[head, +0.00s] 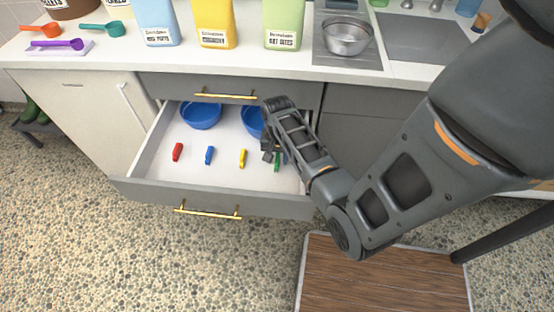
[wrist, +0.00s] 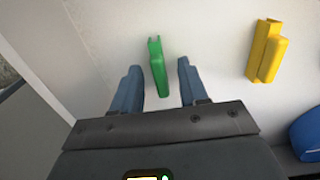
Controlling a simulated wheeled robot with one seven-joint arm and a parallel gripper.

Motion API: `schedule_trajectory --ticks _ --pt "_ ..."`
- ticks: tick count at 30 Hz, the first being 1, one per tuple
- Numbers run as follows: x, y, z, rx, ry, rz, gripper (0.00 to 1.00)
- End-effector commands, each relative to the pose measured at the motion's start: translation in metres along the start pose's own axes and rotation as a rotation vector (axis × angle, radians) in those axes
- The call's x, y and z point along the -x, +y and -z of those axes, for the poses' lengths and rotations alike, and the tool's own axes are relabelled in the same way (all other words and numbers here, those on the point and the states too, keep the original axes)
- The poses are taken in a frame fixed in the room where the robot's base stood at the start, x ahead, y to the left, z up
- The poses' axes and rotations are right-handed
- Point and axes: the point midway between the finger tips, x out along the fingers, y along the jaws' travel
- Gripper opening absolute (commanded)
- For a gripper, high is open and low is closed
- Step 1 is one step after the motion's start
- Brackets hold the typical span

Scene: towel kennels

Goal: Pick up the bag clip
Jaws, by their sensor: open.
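Several bag clips lie in a row in the open drawer (head: 180,190): a red clip (head: 178,151), a blue clip (head: 210,155), a yellow clip (head: 242,158) and a green clip (head: 277,162). My gripper (head: 272,155) is in the drawer's right part, at the green clip, which it partly hides in the head view. In the wrist view the green clip (wrist: 158,66) stands between the lines of my open fingers (wrist: 158,85), touching neither as far as I see. The yellow clip (wrist: 266,50) lies to the right.
Two blue bowls (head: 201,115) sit at the drawer's back, the right one partly behind my arm. The drawer's side walls and front enclose the clips. The counter above holds labelled containers (head: 214,25), scoops (head: 102,29) and a metal bowl (head: 347,38).

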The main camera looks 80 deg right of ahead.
Motion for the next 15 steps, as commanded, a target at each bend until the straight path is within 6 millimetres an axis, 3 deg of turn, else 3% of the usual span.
schedule_trajectory --ticks 9,15 --pt "-0.0051 -0.0004 0.0000 0.000 0.001 0.000 0.42" --pt "-0.0050 -0.0003 0.0000 0.000 0.000 0.000 0.23"
